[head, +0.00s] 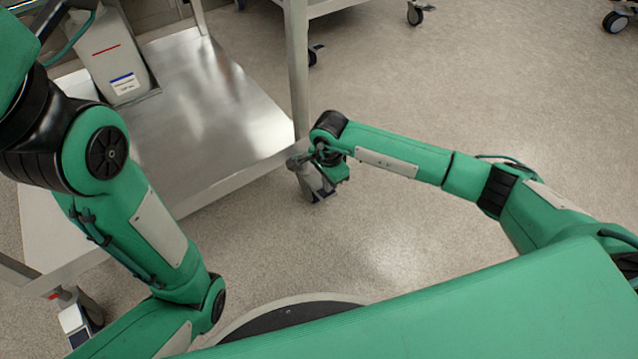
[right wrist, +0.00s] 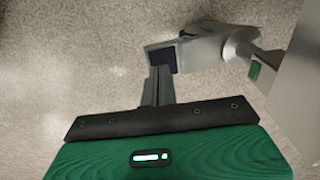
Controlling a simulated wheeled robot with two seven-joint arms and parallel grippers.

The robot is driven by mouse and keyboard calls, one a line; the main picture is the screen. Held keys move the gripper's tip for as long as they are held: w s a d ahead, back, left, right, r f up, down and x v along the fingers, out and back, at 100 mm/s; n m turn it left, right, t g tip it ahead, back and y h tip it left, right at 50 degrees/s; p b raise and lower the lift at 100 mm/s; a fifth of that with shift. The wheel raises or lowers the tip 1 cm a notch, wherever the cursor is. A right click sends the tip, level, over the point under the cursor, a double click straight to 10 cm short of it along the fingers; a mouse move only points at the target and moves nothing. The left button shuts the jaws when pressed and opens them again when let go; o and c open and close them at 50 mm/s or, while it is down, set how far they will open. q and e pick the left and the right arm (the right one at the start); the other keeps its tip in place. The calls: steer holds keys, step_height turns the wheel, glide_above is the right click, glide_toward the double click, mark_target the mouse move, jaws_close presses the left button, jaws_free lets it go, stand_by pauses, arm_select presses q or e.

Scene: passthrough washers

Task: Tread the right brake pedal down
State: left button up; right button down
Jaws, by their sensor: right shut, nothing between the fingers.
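The right caster (head: 311,182) stands under the cart's right corner post, partly hidden by my right gripper (head: 322,158). In the right wrist view the caster housing (right wrist: 205,48) is grey, and its dark blue brake pedal (right wrist: 162,60) projects to the left. My right gripper (right wrist: 158,72) is shut and empty. Its fingertips overlap the lower edge of the pedal in that view; I cannot tell whether they touch it. I cannot tell the pedal's tilt. My left arm crosses the left of the head view, but its gripper is out of view.
The cart's metal lower shelf (head: 215,110) fills the upper left, with a grey container (head: 112,60) on it. A left caster (head: 80,315) with a dark pedal stands at the lower left. Speckled floor (head: 480,90) lies open to the right. Other wheeled furniture stands at the back.

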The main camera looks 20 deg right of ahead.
steer(key=shift+f, duration=0.2)
steer(key=shift+f+b, duration=1.4)
steer(key=shift+f, duration=0.4)
steer(key=shift+s+f, duration=0.1)
step_height(320, 180, up, 8)
steer(key=p, duration=0.7)
steer(key=shift+r, duration=0.2)
